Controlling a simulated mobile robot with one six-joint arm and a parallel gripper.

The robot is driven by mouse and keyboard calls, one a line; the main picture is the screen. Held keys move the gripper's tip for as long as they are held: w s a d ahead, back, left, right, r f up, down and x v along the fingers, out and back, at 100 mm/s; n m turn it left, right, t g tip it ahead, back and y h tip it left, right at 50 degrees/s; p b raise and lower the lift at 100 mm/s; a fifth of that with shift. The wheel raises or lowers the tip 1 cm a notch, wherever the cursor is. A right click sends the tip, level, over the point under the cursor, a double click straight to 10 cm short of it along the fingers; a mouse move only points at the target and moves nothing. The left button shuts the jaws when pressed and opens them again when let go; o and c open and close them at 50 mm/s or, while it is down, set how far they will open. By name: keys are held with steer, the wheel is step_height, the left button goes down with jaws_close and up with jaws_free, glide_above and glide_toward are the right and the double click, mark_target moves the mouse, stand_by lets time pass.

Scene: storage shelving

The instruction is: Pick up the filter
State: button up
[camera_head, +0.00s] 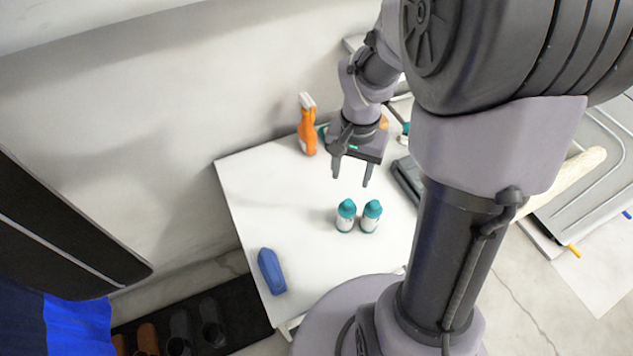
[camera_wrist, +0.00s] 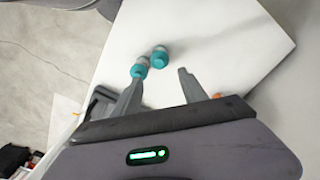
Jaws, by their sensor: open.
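My gripper (camera_head: 351,177) is open above the white table, with nothing between its fingers. Its two fingers also show in the wrist view (camera_wrist: 159,80). I cannot tell for certain which object is the filter. Two white bottles with teal caps, one on the left (camera_head: 346,217) and one on the right (camera_head: 371,217), stand close together below and in front of the fingers. They also show beyond the fingertips in the wrist view, one (camera_wrist: 140,68) near the left finger. A dark grey flat object (camera_head: 406,178) lies at the table's right, partly hidden by my arm.
The white table (camera_head: 265,190) has clear room on its left and middle. An orange spray bottle (camera_head: 307,128) stands at the back by the wall. A blue object (camera_head: 271,271) lies at the front left. Shoes rest on a dark mat (camera_head: 240,310) on the floor.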

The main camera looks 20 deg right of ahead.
mark_target(347, 208)
steer(key=f+b, duration=0.1)
steer(key=f, duration=0.3)
steer(key=f+b, duration=0.2)
steer(key=f, duration=0.2)
steer(key=d+f+b, duration=0.1)
steer(key=f+b, duration=0.1)
steer(key=f, duration=0.2)
steer(key=f+b, duration=0.3)
steer(key=f, duration=0.2)
steer(key=shift+w+f, duration=0.1)
steer(key=shift+w, duration=0.1)
steer(key=shift+a, duration=0.1)
jaws_close()
